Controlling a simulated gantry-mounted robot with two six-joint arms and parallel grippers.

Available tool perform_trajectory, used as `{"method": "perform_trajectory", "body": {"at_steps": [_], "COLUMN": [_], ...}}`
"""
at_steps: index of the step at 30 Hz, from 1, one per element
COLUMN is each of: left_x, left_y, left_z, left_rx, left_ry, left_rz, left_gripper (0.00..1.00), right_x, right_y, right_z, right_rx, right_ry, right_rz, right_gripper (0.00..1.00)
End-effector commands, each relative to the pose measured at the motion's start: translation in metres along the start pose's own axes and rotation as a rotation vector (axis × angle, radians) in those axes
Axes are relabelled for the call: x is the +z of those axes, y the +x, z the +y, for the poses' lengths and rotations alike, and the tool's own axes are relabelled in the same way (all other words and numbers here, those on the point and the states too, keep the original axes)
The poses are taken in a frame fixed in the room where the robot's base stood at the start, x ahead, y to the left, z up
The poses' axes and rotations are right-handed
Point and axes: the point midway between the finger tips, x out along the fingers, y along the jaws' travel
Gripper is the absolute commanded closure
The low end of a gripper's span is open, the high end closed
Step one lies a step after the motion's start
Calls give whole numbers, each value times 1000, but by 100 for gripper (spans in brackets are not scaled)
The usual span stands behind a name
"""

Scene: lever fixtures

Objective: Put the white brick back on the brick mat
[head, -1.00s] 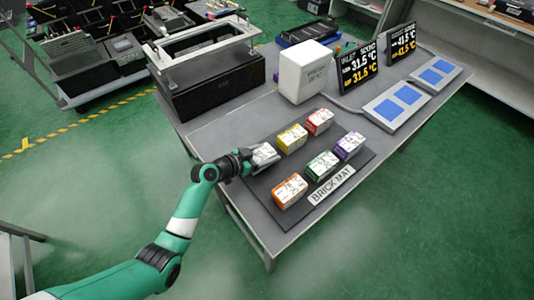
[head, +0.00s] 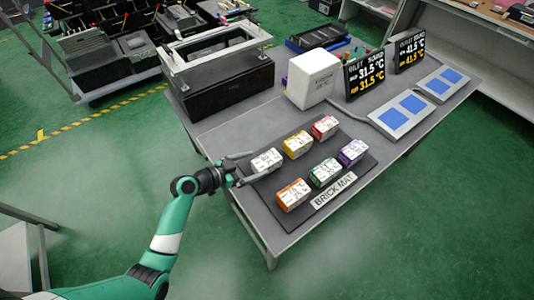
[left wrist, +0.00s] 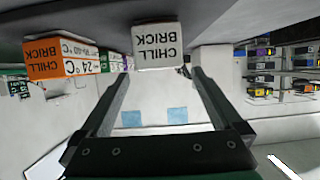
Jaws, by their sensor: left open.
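The white brick (head: 266,160) sits on the dark brick mat (head: 290,222), at its left corner, beside the yellow brick (head: 297,145). My left gripper (head: 252,166) is open at the mat's left edge, with its fingers pointing at the white brick and apart from it. In the left wrist view, the white brick (left wrist: 157,46) shows upside down just beyond and between the open fingertips (left wrist: 160,74). My right gripper is not in view.
The orange (head: 292,195), green (head: 324,173), purple (head: 352,152) and red (head: 325,127) bricks also sit on the mat. A white box (head: 314,80), two displays (head: 365,73) and a black bath (head: 225,83) stand behind.

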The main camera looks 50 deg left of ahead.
Motion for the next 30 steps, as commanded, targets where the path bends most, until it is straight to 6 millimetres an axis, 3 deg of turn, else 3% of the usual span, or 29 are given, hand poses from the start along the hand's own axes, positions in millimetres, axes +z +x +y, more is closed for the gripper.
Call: {"method": "perform_trajectory", "body": {"at_steps": [1, 6, 19, 22, 23, 26, 29, 30], "left_x": [-10, -5, 0, -11, -20, -81, -184, -230], "left_y": [-14, -29, -32, -30, -28, -19, -16, -20], "left_z": [-1, 0, 0, -1, -2, -3, 9, 18], "left_rx": [-2, 0, 0, -2, -5, -26, -64, -82], "left_ry": [-3, -1, 1, 15, 28, 99, 186, 211], "left_rz": [-2, -2, 1, 11, 19, 80, 208, 278], "left_gripper": [0, 0, 0, 0, 0, 0, 0, 0], "right_x": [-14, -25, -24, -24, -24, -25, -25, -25], "right_y": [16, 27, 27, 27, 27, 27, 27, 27], "right_z": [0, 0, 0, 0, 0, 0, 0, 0], "right_rx": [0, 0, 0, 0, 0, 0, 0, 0], "right_ry": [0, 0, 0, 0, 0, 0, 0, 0], "right_rz": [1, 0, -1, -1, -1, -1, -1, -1], "right_gripper": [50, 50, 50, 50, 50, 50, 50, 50]}}
